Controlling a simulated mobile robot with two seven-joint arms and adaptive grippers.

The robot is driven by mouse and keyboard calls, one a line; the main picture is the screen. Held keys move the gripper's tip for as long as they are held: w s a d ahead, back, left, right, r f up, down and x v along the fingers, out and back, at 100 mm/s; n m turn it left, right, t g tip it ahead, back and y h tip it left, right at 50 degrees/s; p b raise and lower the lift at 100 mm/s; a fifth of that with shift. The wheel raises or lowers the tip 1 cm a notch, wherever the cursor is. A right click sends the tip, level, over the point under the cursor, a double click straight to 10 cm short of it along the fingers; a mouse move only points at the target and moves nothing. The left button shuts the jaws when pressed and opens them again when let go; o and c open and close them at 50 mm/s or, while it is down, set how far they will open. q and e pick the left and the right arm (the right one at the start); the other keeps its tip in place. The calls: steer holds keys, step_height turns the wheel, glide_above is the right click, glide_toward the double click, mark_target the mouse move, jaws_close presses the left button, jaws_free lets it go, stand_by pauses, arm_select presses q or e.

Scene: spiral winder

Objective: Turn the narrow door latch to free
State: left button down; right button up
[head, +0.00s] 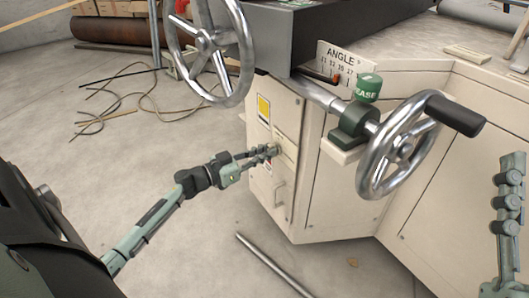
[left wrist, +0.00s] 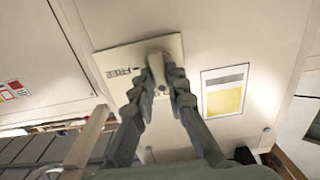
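The narrow door (head: 263,125) is a cream panel at the left corner of the machine, with a yellow label; the label also shows in the left wrist view. Its latch (left wrist: 157,66) is a small pale lever on a cream plate (left wrist: 110,62) with dark lettering, partly covered and hard to read. My left gripper (head: 262,154) is at the latch; in the left wrist view its two fingers (left wrist: 159,88) lie on either side of the lever and appear closed on it. In the head view the fingers hide most of the latch. My right gripper (head: 508,200) is at the right edge, away from the door.
A large spoked handwheel (head: 207,42) stands above and left of the door. Another handwheel (head: 401,146) with a black handle projects at the right. A door handle (head: 279,194) sits below the latch. A metal bar (head: 270,262) lies on the floor.

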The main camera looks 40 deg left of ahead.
arm_select(q)
steer(key=shift+m, duration=0.3)
arm_select(e)
steer(key=shift+w+f, duration=0.1)
arm_select(q)
steer(key=shift+s+d+f+m+b, duration=0.1)
steer(key=shift+m+b, duration=0.15)
steer(key=shift+m, duration=2.7)
steer(key=shift+w+d+f+m+b, duration=0.1)
steer(key=shift+m+b, duration=0.1)
steer(key=shift+m, duration=2.7)
steer(key=shift+s+d+f+m+b, duration=0.1)
steer(key=shift+m+b, duration=0.15)
steer(key=shift+m, duration=2.7)
arm_select(e)
steer(key=shift+s+d+r+t, duration=0.3)
steer(key=shift+s+r+t, duration=0.2)
steer(key=shift+r+t, duration=0.05)
steer(key=shift+s+d+r+t, duration=0.25)
steer(key=shift+s+r+t, duration=0.25)
steer(key=shift+r+t, duration=0.05)
arm_select(q)
steer(key=c, duration=1.5)
jaws_free()
steer(key=shift+c, duration=0.2)
